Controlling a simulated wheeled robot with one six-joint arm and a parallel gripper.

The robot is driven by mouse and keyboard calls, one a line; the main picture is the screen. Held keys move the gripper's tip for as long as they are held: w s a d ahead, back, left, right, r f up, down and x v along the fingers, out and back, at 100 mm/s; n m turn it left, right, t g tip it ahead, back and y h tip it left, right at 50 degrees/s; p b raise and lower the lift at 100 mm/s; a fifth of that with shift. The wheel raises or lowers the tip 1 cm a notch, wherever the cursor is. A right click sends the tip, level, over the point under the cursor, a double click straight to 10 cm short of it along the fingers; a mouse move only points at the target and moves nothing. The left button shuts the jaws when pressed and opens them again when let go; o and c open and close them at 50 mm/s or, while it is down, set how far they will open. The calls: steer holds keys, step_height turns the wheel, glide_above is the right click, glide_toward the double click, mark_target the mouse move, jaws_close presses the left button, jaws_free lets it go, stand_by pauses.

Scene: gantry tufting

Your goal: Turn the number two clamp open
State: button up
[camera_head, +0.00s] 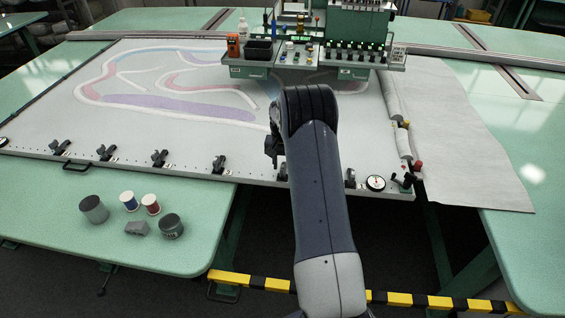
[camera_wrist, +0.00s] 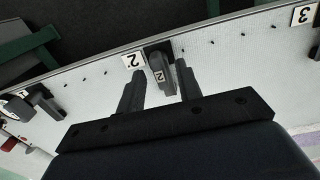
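The number two clamp (camera_wrist: 158,66) is a dark block marked 2 on the frame edge, beside a white plate (camera_wrist: 133,62) that also reads 2. My gripper (camera_wrist: 160,72) is open in the wrist view, its two dark fingers apart on either side of the clamp. A gap shows beside each finger; I cannot tell whether either one touches it. In the head view my arm covers most of that spot, and the fingers are not clear there.
Other black clamps (camera_head: 218,165) line the front edge of the white frame. The number one clamp (camera_wrist: 42,102) and the number 3 plate (camera_wrist: 303,15) flank clamp two. A dial gauge (camera_head: 376,183) sits at the right corner. Spools and tins (camera_head: 93,209) stand on the green table.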

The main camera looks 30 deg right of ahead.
steer(key=shift+c, duration=0.3)
jaws_close()
steer(key=shift+n+b, duration=0.3)
steer(key=shift+f+n+b, duration=0.1)
steer(key=shift+n+b, duration=0.9)
steer(key=shift+n, duration=0.2)
steer(key=n+b, duration=0.1)
steer(key=n, duration=0.1)
steer(key=shift+n, duration=0.4)
steer(key=n+b, duration=0.2)
steer(key=n, duration=1)
steer(key=shift+b, duration=0.4)
steer(key=shift+r, duration=0.2)
